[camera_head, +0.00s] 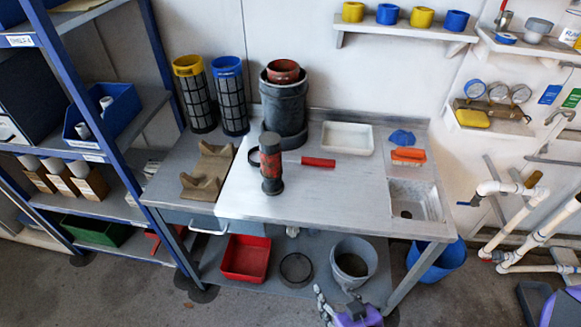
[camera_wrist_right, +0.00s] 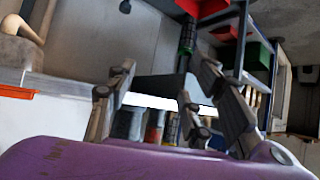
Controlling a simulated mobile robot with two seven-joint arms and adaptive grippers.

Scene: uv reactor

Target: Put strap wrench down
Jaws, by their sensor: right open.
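The strap wrench (camera_head: 318,162) lies on the steel bench top, its red handle pointing right. A dark loop, seemingly its strap, shows left of a dark upright cylinder with a red band (camera_head: 271,165). The cylinder stands in front of part of the wrench and hides it. My right gripper (camera_head: 335,294) is low at the front edge of the bench, well apart from the wrench. Its fingers are spread and empty, also in the right wrist view (camera_wrist_right: 155,88). My left gripper is not in view.
The bench (camera_head: 300,205) holds a large dark canister (camera_head: 284,108), a white tray (camera_head: 346,138), a brown cradle (camera_head: 208,172) and a sink (camera_head: 412,203). A grey bucket (camera_head: 353,262) and red bin (camera_head: 246,258) sit below. The bench's front middle is clear.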

